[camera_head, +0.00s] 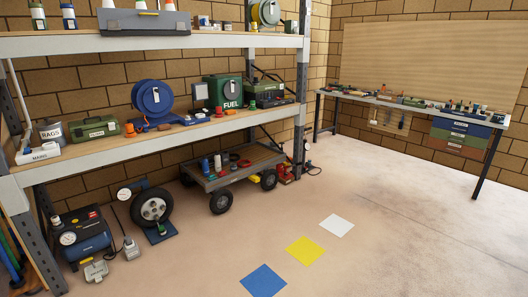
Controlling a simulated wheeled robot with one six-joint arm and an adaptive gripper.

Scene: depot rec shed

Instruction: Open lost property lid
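I cannot make out any box that reads as lost property; most labels are too small to read. A grey toolbox (145,22) sits on the top shelf. My gripper is not in view.
Metal shelving (150,145) fills the left side. A wheeled cart (233,168) and a loose wheel (152,209) stand at its foot. The workbench (410,103) is cluttered. Floor with blue (263,281), yellow (304,250) and white (337,225) squares is clear.

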